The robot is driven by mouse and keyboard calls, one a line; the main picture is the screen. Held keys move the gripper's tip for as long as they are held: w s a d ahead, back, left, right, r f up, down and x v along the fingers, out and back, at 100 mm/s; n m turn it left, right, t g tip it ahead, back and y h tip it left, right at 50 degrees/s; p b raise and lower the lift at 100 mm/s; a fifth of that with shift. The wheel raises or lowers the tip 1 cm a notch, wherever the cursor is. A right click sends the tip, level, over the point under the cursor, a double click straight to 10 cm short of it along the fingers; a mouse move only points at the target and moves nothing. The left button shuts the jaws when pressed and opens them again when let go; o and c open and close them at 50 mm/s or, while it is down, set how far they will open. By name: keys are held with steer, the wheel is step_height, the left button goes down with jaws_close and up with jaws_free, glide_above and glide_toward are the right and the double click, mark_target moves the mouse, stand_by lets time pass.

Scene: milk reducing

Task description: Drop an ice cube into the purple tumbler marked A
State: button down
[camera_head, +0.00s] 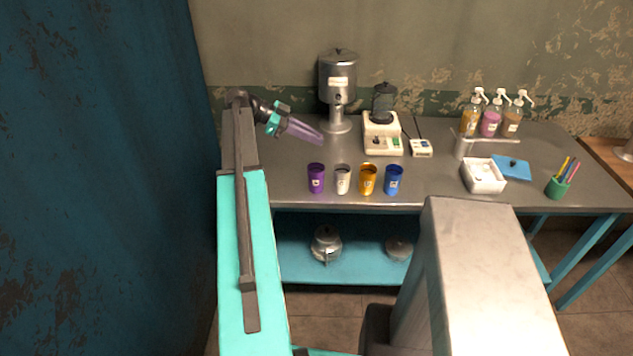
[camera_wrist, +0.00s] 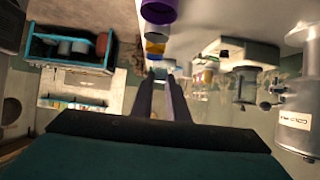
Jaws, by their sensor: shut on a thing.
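The purple tumbler (camera_head: 316,178) stands upright at the front edge of the metal table, leftmost in a row of tumblers. It also shows at the top of the wrist view (camera_wrist: 158,11). My gripper (camera_head: 319,139) is above the table, behind the purple tumbler, with its long fingers pointing right and slightly down. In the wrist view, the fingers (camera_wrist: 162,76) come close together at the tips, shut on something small. A pale patch shows there, too small to make out clearly as an ice cube.
White, orange (camera_head: 367,179) and blue (camera_head: 393,180) tumblers stand right of the purple one. A metal dispenser (camera_head: 338,80) and a blender (camera_head: 383,130) stand behind. A white box (camera_head: 484,176), pump bottles (camera_head: 490,121) and a green pen cup (camera_head: 557,188) are at the right.

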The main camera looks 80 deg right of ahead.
steer(key=shift+f, duration=1.75)
steer(key=c, duration=1.6)
jaws_free()
steer(key=shift+c, duration=0.2)
steer(key=shift+w, duration=0.15)
steer(key=b+v, duration=0.4)
steer(key=v, duration=0.9)
steer(key=shift+w+r, duration=0.2)
steer(key=shift+r, duration=0.05)
steer(key=shift+a, duration=0.1)
